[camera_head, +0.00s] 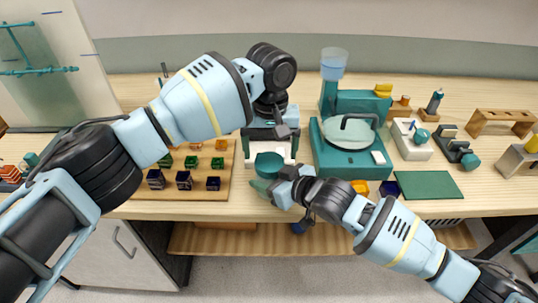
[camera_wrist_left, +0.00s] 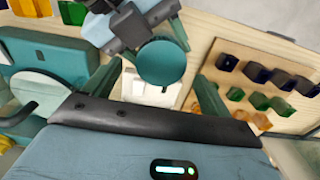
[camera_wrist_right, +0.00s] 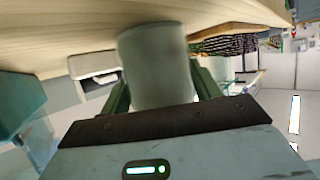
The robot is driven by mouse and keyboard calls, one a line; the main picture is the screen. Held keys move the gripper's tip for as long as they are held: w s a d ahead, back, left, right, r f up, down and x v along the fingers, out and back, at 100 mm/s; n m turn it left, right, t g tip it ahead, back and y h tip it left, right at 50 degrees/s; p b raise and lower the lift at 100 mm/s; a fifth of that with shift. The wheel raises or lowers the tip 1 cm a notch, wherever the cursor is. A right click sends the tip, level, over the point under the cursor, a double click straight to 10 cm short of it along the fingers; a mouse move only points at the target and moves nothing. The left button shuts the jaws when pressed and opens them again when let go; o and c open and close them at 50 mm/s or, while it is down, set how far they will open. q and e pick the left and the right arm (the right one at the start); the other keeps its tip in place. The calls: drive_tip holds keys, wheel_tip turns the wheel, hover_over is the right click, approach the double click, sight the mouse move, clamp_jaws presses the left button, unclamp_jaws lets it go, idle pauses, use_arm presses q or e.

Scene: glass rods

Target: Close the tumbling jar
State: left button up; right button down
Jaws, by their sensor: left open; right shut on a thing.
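The jar (camera_wrist_right: 155,65) is a grey-green, cloudy cylinder between the fingers of my right gripper (camera_head: 275,188), which is shut on its side. Its round, dark teal top faces up in the head view (camera_head: 270,166) and in the left wrist view (camera_wrist_left: 161,62). I cannot tell whether that top is a seated lid or the open mouth. My left gripper (camera_head: 278,115) is open and empty, pointing down above and behind the jar. In the left wrist view its two fingers stand apart on either side of the teal top, not touching it.
A white and teal device (camera_head: 283,134) stands just behind the jar. A teal machine with a clear round cover (camera_head: 348,132) stands to its right. A wooden board (camera_head: 221,192) with coloured blocks lies to the left. A dark green mat (camera_head: 428,185) lies at right.

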sight(269, 177)
use_arm(q)
drive_tip(key=shift+r, duration=0.85)
drive_tip(key=shift+c, duration=0.6)
drive_tip(key=shift+r, duration=0.25)
drive_tip(key=shift+c, duration=0.6)
wheel_tip(269, 177, up, 3)
drive_tip(key=shift+a, duration=0.1)
drive_tip(key=shift+f, duration=4.05)
